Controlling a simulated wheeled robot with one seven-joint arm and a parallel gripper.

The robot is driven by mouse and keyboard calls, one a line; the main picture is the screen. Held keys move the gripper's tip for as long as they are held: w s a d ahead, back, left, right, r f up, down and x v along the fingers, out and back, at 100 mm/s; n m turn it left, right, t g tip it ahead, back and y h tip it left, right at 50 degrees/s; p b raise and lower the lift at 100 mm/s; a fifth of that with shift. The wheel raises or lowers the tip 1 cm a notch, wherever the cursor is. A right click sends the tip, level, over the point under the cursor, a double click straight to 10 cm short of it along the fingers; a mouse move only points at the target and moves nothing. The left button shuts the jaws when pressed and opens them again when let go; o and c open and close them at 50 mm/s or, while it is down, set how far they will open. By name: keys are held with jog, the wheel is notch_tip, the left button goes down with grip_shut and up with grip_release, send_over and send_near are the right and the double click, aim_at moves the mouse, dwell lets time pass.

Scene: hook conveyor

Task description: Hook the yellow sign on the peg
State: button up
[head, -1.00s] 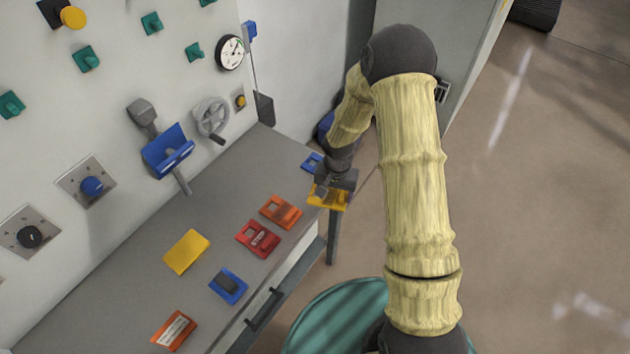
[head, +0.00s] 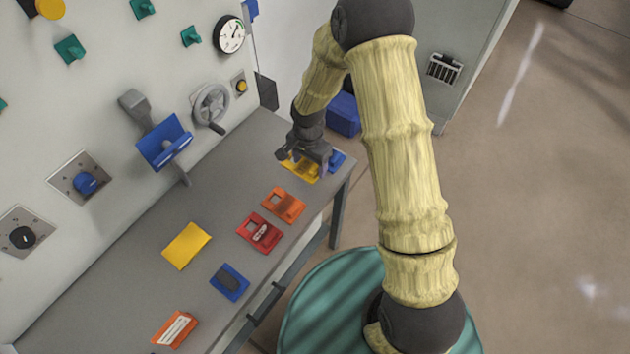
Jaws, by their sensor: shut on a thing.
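My gripper (head: 308,158) is shut on a yellow sign (head: 301,172) near the far right end of the grey bench. The gripper partly covers the sign, and I cannot tell whether the sign touches the bench. A second yellow piece (head: 186,245), flat and plain, lies on the bench at the middle left. Several teal peg-like fittings, one of them here (head: 191,36), stick out of the pale wall panel. I cannot tell which of them is the task's peg.
On the bench (head: 215,205) lie an orange sign (head: 284,204), a red sign (head: 260,232), a blue sign (head: 229,282) and an orange-white tag (head: 175,329). A blue bracket (head: 164,144), a handwheel (head: 211,107) and a gauge (head: 229,35) stick out from the panel. A blue piece (head: 337,160) is beside the gripper.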

aim_at(310, 167)
notch_tip(310, 167, down, 4)
jog(key=shift+w, duration=0.15)
jog(key=shift+p, duration=0.3)
jog(key=shift+f+p, duration=0.4)
jog(key=shift+f, duration=1.45)
jog(key=shift+f, duration=0.1)
jog(key=shift+f, duration=0.15)
jog(key=o, duration=1)
notch_tip(310, 167, up, 18)
jog(key=b, duration=0.3)
jog(key=shift+f+b, duration=0.25)
jog(key=shift+b, duration=0.15)
